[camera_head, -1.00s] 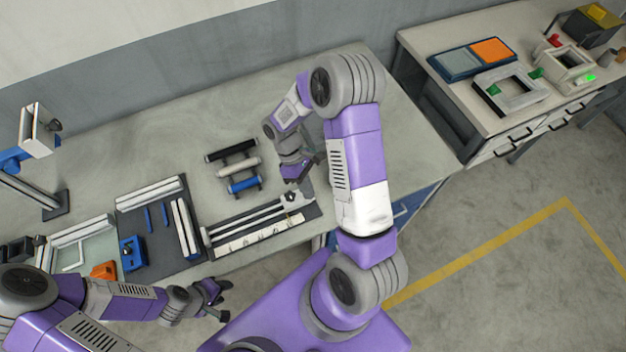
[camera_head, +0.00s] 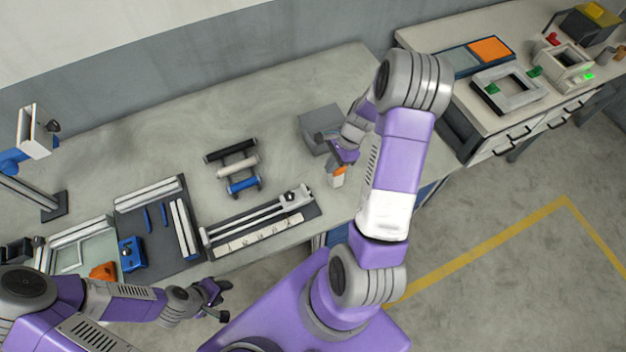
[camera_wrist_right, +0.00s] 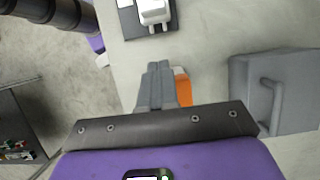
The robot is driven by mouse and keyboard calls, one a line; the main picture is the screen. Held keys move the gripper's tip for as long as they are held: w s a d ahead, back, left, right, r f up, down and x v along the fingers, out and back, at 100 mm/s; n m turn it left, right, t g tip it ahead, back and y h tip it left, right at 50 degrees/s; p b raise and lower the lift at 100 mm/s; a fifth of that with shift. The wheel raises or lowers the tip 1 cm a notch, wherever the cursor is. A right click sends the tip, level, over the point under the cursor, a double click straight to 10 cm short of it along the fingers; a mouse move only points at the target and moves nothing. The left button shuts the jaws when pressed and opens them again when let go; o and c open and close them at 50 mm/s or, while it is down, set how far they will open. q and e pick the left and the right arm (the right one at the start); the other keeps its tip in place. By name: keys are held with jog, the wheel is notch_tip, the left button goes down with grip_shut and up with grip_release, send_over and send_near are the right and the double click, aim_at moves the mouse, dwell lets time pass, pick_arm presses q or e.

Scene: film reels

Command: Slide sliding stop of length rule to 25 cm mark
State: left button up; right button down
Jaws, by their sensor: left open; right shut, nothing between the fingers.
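The length rule (camera_head: 262,232) lies near the front edge of the table, with two rails and a marked white scale strip on a dark base. My left gripper (camera_head: 220,300) is open in front of the table, below the rule.
A grey box with a handle (camera_head: 319,124) stands beside my right gripper. A small orange and white object (camera_head: 338,175) is just below that gripper. Black, white and blue rollers (camera_head: 232,166) lie behind the rule. A dark board with rails (camera_head: 160,250) is to its left.

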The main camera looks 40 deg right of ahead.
aim_at(295, 197)
jog(key=w+a+f, duration=0.1)
jog(key=a+f, duration=0.4)
jog(key=a, duration=0.1)
jog(key=shift+w+p, duration=0.35)
jog(key=shift+p, duration=0.05)
jog(key=shift+f, duration=0.1)
jog(key=shift+w+a, duration=0.15)
jog(key=shift+a, duration=0.4)
